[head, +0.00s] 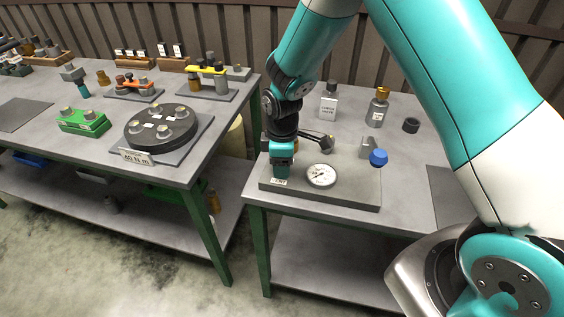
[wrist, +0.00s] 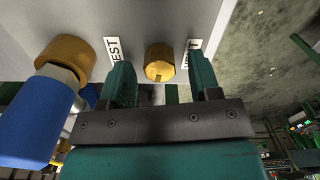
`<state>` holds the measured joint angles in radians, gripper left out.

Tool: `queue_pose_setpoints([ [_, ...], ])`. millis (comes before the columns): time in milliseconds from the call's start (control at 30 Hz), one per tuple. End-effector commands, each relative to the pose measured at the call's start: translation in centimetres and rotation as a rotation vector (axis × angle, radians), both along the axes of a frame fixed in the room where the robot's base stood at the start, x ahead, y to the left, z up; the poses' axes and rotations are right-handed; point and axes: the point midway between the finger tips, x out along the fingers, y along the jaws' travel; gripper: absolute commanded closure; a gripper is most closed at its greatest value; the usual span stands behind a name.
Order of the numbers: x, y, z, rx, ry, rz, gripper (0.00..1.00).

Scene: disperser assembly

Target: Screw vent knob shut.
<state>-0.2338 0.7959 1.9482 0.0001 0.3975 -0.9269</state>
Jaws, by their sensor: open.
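The vent knob, a brass-coloured round knob (wrist: 160,64), shows in the wrist view on a grey plate, near a partly covered white label. It appears in the gap between my gripper's two fingers (wrist: 161,75), with space on both sides. The fingers are open and hold nothing. In the head view my gripper (head: 281,170) points down at the left end of the grey base plate (head: 345,194), and the knob is hidden there. I cannot tell how far the fingertips are above the knob.
A white dial gauge (head: 321,175) sits right beside my gripper. A blue knob (head: 378,157) stands at the plate's right. A blue cylinder with a brass collar (wrist: 40,110) is close to my left finger. Bottles (head: 328,102) stand behind. A gap separates the left table (head: 60,155).

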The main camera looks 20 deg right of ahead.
Motion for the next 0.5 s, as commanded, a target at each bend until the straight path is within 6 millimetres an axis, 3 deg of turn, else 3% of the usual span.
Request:
queue_pose_setpoints([
  [367,-0.01,0.0,-0.82,0.0,0.0,0.0,0.43],
  [400,-0.01,0.0,-0.81,0.0,0.0,0.0,0.45],
  [500,-0.01,0.0,-0.8,0.0,0.0,0.0,0.68],
])
